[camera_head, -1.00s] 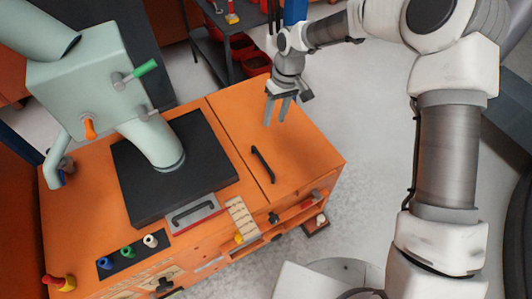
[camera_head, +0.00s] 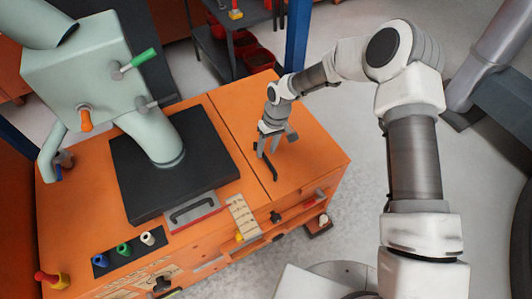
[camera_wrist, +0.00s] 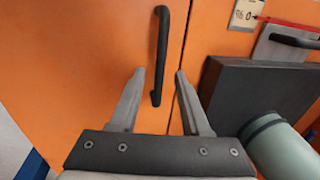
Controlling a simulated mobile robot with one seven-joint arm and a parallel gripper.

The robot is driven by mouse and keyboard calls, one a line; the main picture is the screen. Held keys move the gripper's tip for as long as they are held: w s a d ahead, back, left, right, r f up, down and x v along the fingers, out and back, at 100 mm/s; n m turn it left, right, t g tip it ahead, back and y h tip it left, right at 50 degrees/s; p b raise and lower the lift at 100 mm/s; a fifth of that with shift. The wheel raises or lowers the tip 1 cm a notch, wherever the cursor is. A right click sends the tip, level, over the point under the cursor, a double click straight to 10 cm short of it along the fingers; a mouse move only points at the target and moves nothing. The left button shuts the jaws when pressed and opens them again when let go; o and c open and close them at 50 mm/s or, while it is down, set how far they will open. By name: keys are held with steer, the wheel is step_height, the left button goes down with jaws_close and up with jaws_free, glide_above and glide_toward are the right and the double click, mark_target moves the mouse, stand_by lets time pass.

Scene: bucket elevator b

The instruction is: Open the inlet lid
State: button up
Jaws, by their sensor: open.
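The orange inlet lid (camera_head: 312,150) is the right part of the machine top and lies flat and closed. Its black bar handle (camera_head: 272,172) is near the lid's left edge, partly hidden by my gripper. My gripper (camera_head: 267,156) is open and points down at the handle. In the wrist view the handle (camera_wrist: 162,35) runs lengthwise into the gap between the two open fingertips (camera_wrist: 160,72), with one finger to each side. The fingers do not appear to touch it. I cannot tell whether the tips are level with the bar or still above it.
A black plate (camera_head: 205,150) with a pale green pipe (camera_head: 155,140) stands left of the lid. A red-and-grey panel with a handle (camera_head: 192,212) is in front of it. A blue post (camera_head: 298,40) rises behind the lid. The lid's right half is clear.

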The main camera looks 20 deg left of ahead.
steer(key=shift+s+a+f, duration=0.1)
steer(key=shift+f, duration=0.7)
jaws_close()
stand_by(0.9)
